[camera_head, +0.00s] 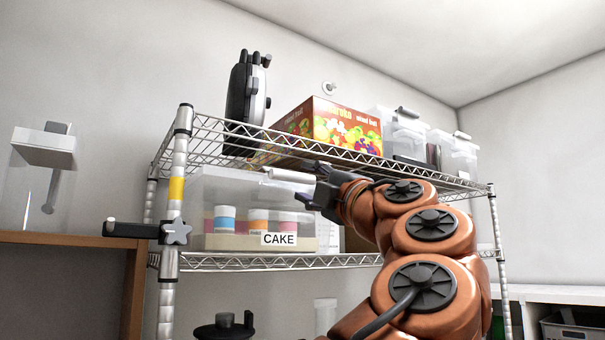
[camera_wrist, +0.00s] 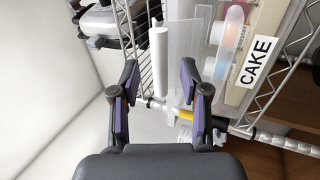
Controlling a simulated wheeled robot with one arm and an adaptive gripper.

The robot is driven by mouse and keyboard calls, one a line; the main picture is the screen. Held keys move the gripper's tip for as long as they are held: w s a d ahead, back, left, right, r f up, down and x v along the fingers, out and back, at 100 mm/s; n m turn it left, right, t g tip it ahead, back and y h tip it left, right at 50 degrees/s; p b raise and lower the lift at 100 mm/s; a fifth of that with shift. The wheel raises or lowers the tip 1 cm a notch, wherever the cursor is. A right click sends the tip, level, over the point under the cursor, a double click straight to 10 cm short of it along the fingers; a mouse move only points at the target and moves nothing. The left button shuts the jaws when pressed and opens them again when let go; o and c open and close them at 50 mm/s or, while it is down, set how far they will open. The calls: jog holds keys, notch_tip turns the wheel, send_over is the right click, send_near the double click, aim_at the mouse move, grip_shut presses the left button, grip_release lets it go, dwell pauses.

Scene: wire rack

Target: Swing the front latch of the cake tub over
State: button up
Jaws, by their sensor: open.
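The cake tub (camera_head: 218,185) stands on the wire rack's middle shelf. It has a clear upper part, a beige base and a CAKE label (camera_head: 279,239); tilted, its base shows in the wrist view (camera_wrist: 247,75). The front latch (camera_head: 288,174) looks like a white bar sticking out near the tub's top. In the wrist view the latch (camera_wrist: 159,60) lies ahead of my gripper, in line with the gap between the fingers. My gripper (camera_wrist: 159,82) is open, with nothing visible gripped. In the head view my gripper (camera_head: 314,187) is at the tub's upper right and hides part of it.
The wire rack's upper shelf (camera_head: 215,133) runs just above the tub and my gripper. It holds a dark appliance (camera_head: 246,92), a fruit box (camera_head: 328,124) and clear bins (camera_head: 402,132). A black-handled clamp (camera_head: 150,230) sits on the left post. Cups stand inside the tub.

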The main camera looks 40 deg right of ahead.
aim_at(287, 186)
jog(key=shift+x, duration=1.3)
jog(key=shift+c, duration=0.2)
grip_shut()
